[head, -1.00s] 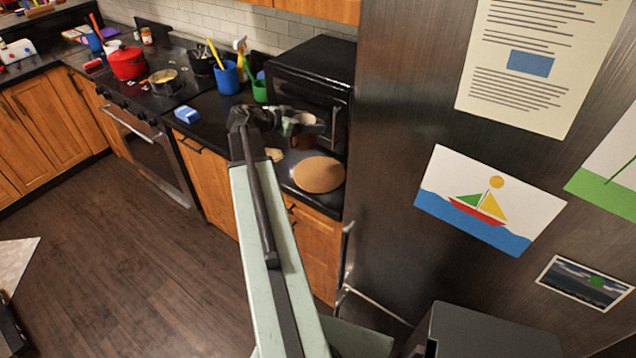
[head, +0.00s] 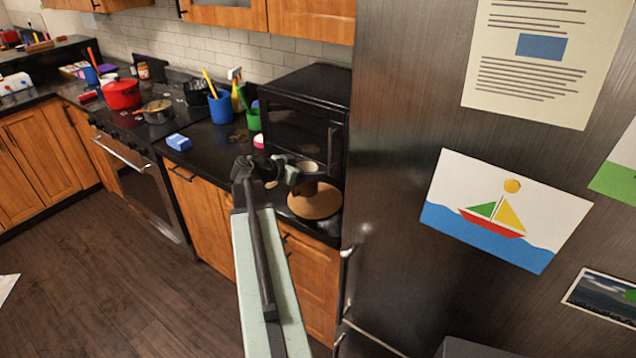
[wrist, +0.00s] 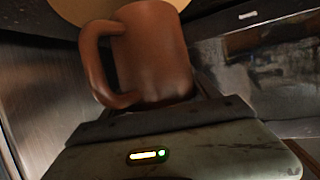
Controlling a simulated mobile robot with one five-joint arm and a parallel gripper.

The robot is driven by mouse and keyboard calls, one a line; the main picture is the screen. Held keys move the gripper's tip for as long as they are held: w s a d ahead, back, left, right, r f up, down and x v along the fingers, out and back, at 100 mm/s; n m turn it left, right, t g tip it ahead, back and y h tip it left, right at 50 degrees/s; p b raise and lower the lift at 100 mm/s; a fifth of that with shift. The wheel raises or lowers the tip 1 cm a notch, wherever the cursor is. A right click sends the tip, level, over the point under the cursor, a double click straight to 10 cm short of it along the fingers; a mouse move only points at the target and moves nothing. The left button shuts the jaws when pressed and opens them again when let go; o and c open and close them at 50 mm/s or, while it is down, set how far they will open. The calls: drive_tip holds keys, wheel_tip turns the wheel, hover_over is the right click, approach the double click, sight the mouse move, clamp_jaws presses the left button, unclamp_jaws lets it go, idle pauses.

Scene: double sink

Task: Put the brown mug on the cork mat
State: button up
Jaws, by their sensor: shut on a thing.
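The brown mug (head: 308,186) is in my gripper (head: 292,175), in front of the microwave. In the wrist view the mug (wrist: 155,50) fills the upper middle, with its handle to the left. My gripper (wrist: 165,100) is shut on the mug's lower part in that view. The round cork mat (head: 318,206) lies on the dark counter near its front edge. In the head view the mug overlaps the back of the mat. I cannot tell whether the mug touches it. Part of the mat (wrist: 88,8) shows behind the mug in the wrist view.
A black microwave (head: 300,115) stands just behind the mat. The fridge (head: 395,180) rises close on the right.

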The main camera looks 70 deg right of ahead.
drive_tip(key=shift+s+d+f, duration=0.1)
drive_tip(key=shift+s+d, duration=0.55)
drive_tip(key=shift+s, duration=0.35)
drive_tip(key=f+b, duration=0.4)
drive_tip(key=shift+s+d, duration=0.15)
drive_tip(key=shift+s, duration=0.05)
drive_tip(key=shift+r, duration=0.25)
drive_tip(key=shift+f, duration=0.2)
drive_tip(key=o, duration=1.7)
drive_tip(key=shift+r, duration=0.1)
